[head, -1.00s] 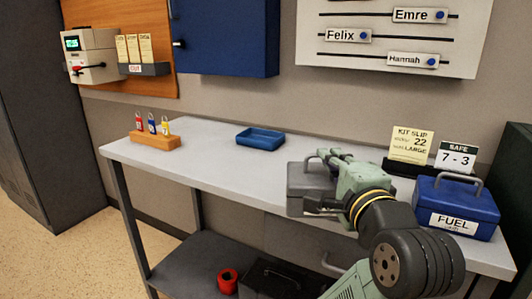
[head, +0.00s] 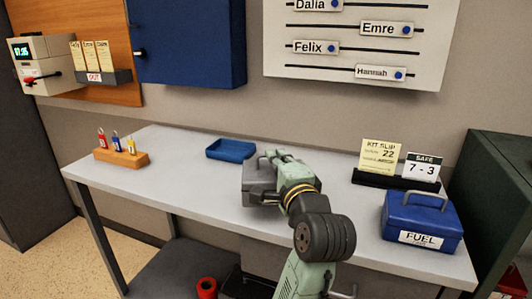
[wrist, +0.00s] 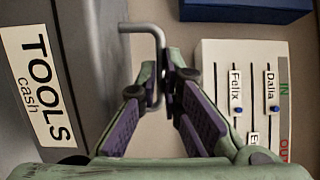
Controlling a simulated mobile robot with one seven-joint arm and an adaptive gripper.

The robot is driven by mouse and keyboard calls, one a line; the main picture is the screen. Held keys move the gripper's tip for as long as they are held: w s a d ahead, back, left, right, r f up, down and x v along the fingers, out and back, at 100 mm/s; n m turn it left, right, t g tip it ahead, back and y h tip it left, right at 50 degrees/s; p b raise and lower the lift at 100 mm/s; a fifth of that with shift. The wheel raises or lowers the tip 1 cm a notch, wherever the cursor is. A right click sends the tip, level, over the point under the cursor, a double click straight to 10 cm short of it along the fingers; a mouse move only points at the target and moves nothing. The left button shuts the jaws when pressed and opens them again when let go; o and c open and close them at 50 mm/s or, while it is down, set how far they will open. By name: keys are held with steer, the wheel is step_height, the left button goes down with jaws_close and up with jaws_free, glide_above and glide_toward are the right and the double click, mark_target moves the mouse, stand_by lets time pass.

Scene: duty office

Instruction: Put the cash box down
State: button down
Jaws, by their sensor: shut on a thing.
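The grey cash box (head: 254,184) is at the middle of the worktop in the head view, partly hidden by my arm. In the wrist view its label (wrist: 42,88) reads "TOOLS cash" and its bent handle (wrist: 146,28) runs between my fingers. My gripper (head: 272,157) is shut on that handle; it also shows in the wrist view (wrist: 165,75). I cannot tell whether the box touches the worktop or hangs just above it. A blue cash box (head: 422,218) labelled "FUEL" stands upright at the worktop's right end.
The grey worktop (head: 185,170) has a blue tray (head: 231,149) at the back and a wooden block (head: 122,158) with coloured padlocks at the left. A kit slip (head: 380,157) and a safe card (head: 422,168) stand at the back right. Clear worktop lies left of the grey box.

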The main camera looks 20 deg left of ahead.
mark_target(266, 161)
steer(key=x, duration=0.3)
steer(key=p+x, duration=0.1)
steer(key=x, duration=0.3)
steer(key=shift+s+a+f, duration=0.15)
steer(key=shift+s+a, duration=0.05)
steer(key=shift+a, duration=0.1)
steer(key=shift+f+p, duration=0.5)
steer(key=shift+f, duration=1.3)
steer(key=shift+f, duration=0.1)
steer(key=c, duration=1.8)
jaws_free()
steer(key=shift+f, duration=0.1)
steer(key=shift+o, duration=0.2)
